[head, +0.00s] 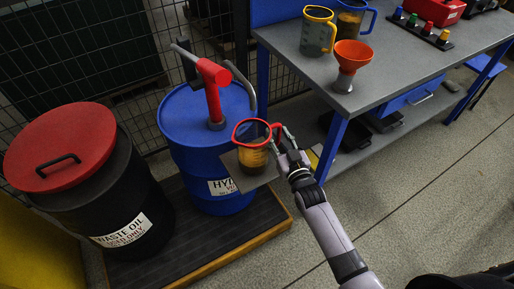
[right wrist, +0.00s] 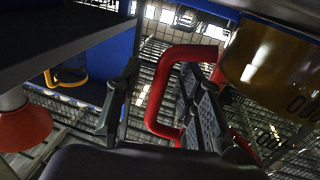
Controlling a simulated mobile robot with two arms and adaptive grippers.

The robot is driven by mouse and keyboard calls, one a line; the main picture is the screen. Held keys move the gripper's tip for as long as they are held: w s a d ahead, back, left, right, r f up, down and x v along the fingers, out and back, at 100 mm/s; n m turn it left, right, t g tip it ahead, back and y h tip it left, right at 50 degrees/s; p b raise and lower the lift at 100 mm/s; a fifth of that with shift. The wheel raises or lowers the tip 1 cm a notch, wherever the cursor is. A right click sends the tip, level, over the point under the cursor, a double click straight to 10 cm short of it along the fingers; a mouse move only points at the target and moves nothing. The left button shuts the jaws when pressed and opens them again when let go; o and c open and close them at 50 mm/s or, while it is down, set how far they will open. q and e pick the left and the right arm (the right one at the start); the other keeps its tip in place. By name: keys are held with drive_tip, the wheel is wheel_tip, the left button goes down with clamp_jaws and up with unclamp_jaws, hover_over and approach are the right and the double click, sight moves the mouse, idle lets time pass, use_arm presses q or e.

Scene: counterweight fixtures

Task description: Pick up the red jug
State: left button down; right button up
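The red jug (head: 254,158) has a red rim and handle and a clear body with amber liquid. It stands upright on a small grey shelf (head: 229,164) in front of the blue drum. My right gripper (head: 285,139) is at the handle side of the jug. In the right wrist view, the two fingers (right wrist: 160,108) are apart, with the red handle (right wrist: 158,92) between them. One finger reaches into the handle's loop, and a gap shows between the other finger and the handle. The jug's amber body (right wrist: 265,62) is at the right there. My left gripper is not in view.
The blue drum (head: 190,118) with a red hand pump (head: 211,88) is just behind the jug. A black waste-oil drum (head: 135,195) stands left. The workbench (head: 285,38) at the right holds an orange funnel (head: 354,54), a yellow-rimmed jug (head: 317,33) and a blue-handled jug (head: 350,20).

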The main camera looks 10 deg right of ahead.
drive_tip(key=shift+c, duration=0.5)
clamp_jaws()
drive_tip(key=shift+r, duration=0.1)
